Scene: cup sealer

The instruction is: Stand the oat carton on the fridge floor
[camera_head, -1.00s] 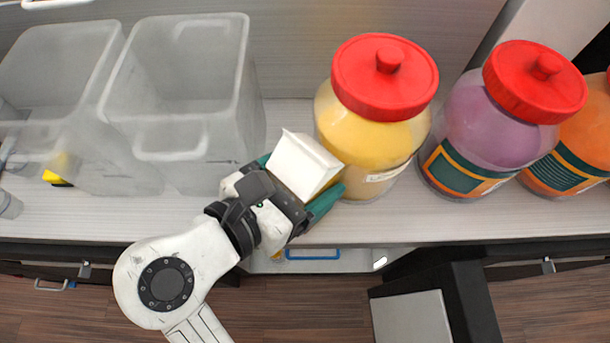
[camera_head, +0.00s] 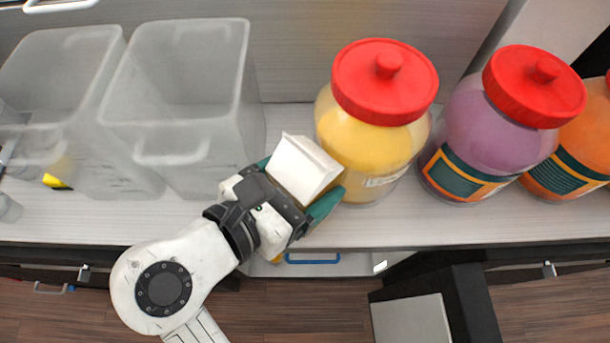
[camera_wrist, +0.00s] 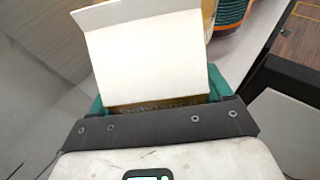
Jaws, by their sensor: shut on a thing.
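The oat carton shows as a white gable-topped carton (camera_head: 302,167) above the counter, left of the yellow jar. My gripper (camera_head: 295,186) is shut on it, with a teal finger on either side. The wrist view shows the carton (camera_wrist: 150,60) close up between the teal fingers, its pale faces filling the upper middle. I cannot tell whether its base touches the counter. The fridge floor cannot be made out in these frames.
Two clear bins (camera_head: 180,100) stand at the left of the counter (camera_head: 400,232). Red-lidded jars, one yellow (camera_head: 365,140), one purple (camera_head: 480,130) and one orange (camera_head: 570,165), stand to the right. A blue handle (camera_head: 312,258) shows below the counter edge.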

